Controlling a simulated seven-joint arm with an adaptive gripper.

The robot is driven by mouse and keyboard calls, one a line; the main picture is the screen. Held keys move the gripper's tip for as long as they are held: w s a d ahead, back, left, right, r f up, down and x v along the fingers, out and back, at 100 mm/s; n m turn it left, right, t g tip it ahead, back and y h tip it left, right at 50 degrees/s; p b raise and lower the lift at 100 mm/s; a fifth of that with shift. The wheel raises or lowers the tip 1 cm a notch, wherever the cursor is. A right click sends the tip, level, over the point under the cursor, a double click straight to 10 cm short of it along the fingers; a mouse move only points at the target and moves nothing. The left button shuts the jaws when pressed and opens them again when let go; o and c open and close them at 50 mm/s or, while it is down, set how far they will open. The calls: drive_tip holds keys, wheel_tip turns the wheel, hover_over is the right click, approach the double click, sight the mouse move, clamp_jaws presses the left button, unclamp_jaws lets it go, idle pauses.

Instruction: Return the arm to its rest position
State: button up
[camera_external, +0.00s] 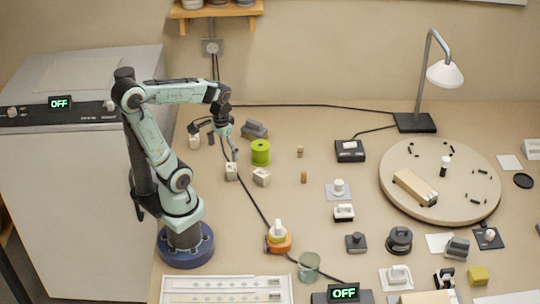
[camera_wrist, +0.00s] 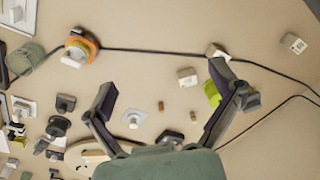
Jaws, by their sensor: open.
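My arm (camera_external: 158,150) is pale green and stands on a dark blue base at the left of the bench, bent at the elbow with its forearm reaching right. My gripper (camera_external: 223,148) hangs at the forearm's end, above the left part of the bench. Its two fingers are spread and hold nothing. In the wrist view my gripper (camera_wrist: 162,76) also shows its fingers wide apart, with bare bench and small items below. A green spool (camera_external: 260,152) stands just right of it; in the wrist view the spool (camera_wrist: 212,94) is partly behind the right finger.
White blocks (camera_external: 262,177) lie near the gripper. An orange-based device (camera_external: 278,238) and a glass jar (camera_external: 309,266) stand toward the front. A round wooden board (camera_external: 440,205) and a lamp (camera_external: 446,75) are at the right.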

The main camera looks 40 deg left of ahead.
drive_tip(key=shift+n+g, duration=0.4)
drive_tip(key=shift+n, duration=0.3)
drive_tip(key=s, duration=0.1)
drive_tip(key=s+a, duration=0.1)
drive_tip(key=s, duration=0.2)
drive_tip(key=shift+s+a, duration=0.25)
drive_tip(key=shift+a, duration=0.15)
